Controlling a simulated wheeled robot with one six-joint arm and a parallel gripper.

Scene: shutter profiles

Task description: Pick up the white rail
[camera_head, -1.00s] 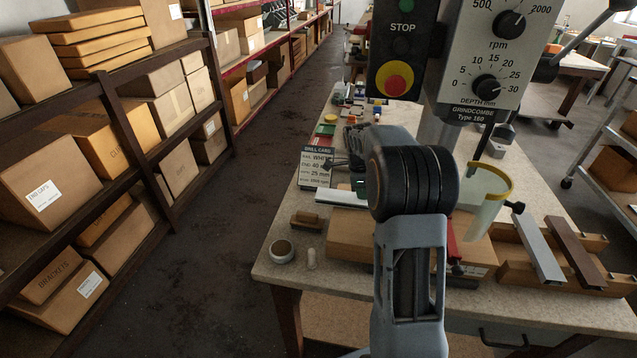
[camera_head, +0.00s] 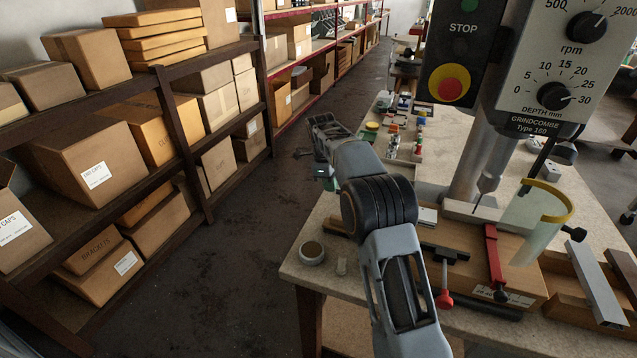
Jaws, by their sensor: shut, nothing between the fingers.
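The white rail (camera_head: 597,284) looks pale grey-white. It lies lengthwise on a wooden rack (camera_head: 568,305) at the right of the bench, left of a brown rail (camera_head: 624,270). My gripper (camera_head: 302,153) is at the far end of my arm, small and dark, out over the left side of the bench and the aisle. It is shut and empty, well away from the rail. My forearm and elbow cover part of the bench between them.
The drill press (camera_head: 510,80) stands over a wooden block with a red clamp (camera_head: 494,255). A clear guard with a yellow rim (camera_head: 548,200) stands between the drill and the rack. A round pot (camera_head: 311,253) sits near the bench's left edge. Box shelves (camera_head: 190,130) line the aisle.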

